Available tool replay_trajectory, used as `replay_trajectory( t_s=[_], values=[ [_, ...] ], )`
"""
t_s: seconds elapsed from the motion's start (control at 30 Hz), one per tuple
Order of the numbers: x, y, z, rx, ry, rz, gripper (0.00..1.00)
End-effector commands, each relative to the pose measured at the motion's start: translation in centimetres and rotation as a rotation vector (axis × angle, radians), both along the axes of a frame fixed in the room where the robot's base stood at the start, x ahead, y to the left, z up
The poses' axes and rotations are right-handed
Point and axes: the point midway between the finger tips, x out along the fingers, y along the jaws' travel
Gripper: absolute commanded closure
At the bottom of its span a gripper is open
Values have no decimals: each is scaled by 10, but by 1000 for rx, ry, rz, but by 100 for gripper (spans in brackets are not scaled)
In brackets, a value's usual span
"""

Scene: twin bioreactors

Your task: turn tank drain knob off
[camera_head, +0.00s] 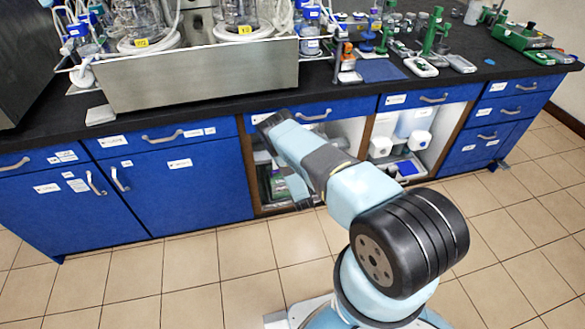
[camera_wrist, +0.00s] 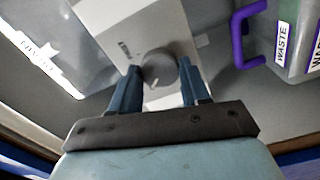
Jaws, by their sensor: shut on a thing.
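In the wrist view a round grey knob (camera_wrist: 168,70) sits on the front of a white box (camera_wrist: 124,32). A small dark label is printed on the box to the left of the knob. My gripper (camera_wrist: 159,68) has one dark blue finger on each side of the knob and is shut on it. The knob's lower part is partly hidden by the fingers. In the head view my arm reaches down to an open cabinet bay (camera_head: 250,165) under the bench, and the knob is hidden there.
A clear container (camera_wrist: 55,45) stands left of the white box. A container labelled WASTE (camera_wrist: 298,40) with a purple handle (camera_wrist: 241,35) stands right. Blue drawers and doors (camera_head: 185,182) flank the bay under the black benchtop (camera_head: 40,128). Tiled floor (camera_head: 230,262) in front is clear.

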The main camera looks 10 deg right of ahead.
Motion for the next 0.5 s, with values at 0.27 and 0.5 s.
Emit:
replay_trajectory(
  t_s=[0.27, 0.5],
  values=[
    [-1, 5, -2, -67, 4, 7, 85],
    [-1, 5, -3, -76, 5, 7, 84]
  ],
)
